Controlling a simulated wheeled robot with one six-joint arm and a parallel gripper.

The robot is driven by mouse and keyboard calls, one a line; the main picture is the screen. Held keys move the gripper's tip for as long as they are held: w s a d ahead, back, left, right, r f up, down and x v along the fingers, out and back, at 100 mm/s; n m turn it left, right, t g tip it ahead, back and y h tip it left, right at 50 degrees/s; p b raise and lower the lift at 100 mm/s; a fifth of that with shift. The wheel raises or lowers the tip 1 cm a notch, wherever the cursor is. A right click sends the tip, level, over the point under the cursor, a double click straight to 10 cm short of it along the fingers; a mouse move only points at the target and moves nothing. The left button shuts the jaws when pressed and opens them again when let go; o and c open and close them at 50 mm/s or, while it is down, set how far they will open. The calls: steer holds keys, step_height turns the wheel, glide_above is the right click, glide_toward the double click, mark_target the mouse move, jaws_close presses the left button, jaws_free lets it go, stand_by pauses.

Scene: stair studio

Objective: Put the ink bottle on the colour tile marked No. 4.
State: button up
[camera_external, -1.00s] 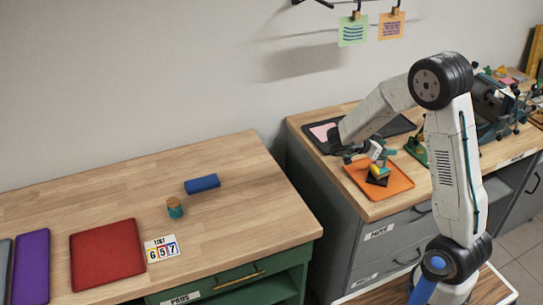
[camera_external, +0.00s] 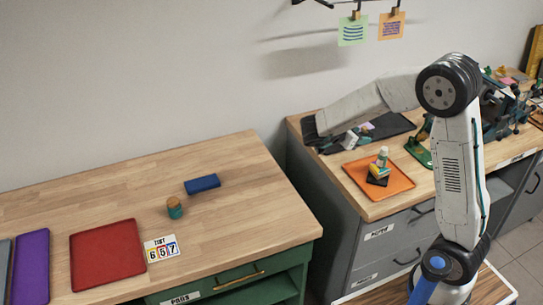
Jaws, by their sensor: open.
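A small green bottle with a white cap (camera_external: 382,157) stands on a yellow block (camera_external: 380,171) over a dark block (camera_external: 376,181). This stack is on an orange tile (camera_external: 401,184) on the right bench. A teal jar with a brown lid (camera_external: 174,208) stands on the left bench. I cannot tell which of the two is the ink bottle. A red tile (camera_external: 107,255) and a purple tile (camera_external: 32,267) lie on the left bench. No mark No. 4 is readable on any tile. My gripper (camera_external: 362,137) is open, behind and left of the stack, apart from the green bottle.
A blue block (camera_external: 202,184) and a card with 6, 5 and 7 (camera_external: 162,248) lie on the left bench. A dark mat (camera_external: 392,124) lies behind the orange tile, partly hidden by my arm. A gap separates the benches. Two notes (camera_external: 353,31) hang above.

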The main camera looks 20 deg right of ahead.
steer(key=w+a+r+n+t+y, duration=0.2)
steer(key=w+r+n+t+y, duration=0.2)
steer(key=w+r+t+y, duration=0.35)
steer(key=s+a+r+n+t+y, duration=0.3)
steer(key=s+a+r+n+y, duration=0.25)
steer(key=a+n+y, duration=0.2)
steer(key=s+d+f+n+g, duration=0.2)
steer(key=s+d+f+g, duration=0.1)
steer(key=s, duration=0.7)
steer(key=s+d+f+n+g+h, duration=0.1)
steer(key=s+d+f+n+g, duration=0.1)
steer(key=s, duration=0.9)
steer(key=s+d+f+n+g+h, duration=0.1)
steer(key=s+d+f+g, duration=0.3)
steer(key=s, duration=0.7)
steer(key=shift+n+g, duration=0.45)
steer(key=shift+g, duration=0.7)
